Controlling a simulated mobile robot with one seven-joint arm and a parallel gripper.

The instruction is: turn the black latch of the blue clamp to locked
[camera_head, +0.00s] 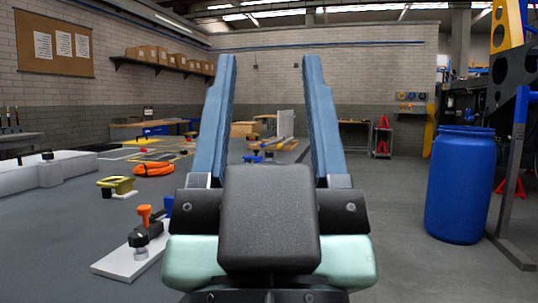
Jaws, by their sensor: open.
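My gripper (269,62) fills the middle foreground. Its two long blue fingers point away from me and stand wide apart, with nothing held between them. Between the fingers, farther off, a small blue item (256,159) with dark parts sits low on the floor area; it may be the blue clamp. It is too small to make out a black latch or its position. The gripper is well short of this item and does not touch it. My dark gripper body hides the floor directly ahead.
At left, a white plate (125,262) carries a black fixture with an orange handle (145,213). Beyond lie a yellow-green item (120,184) and an orange coil (153,169). A blue barrel (460,186) stands at right. The floor between gripper and barrel is clear.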

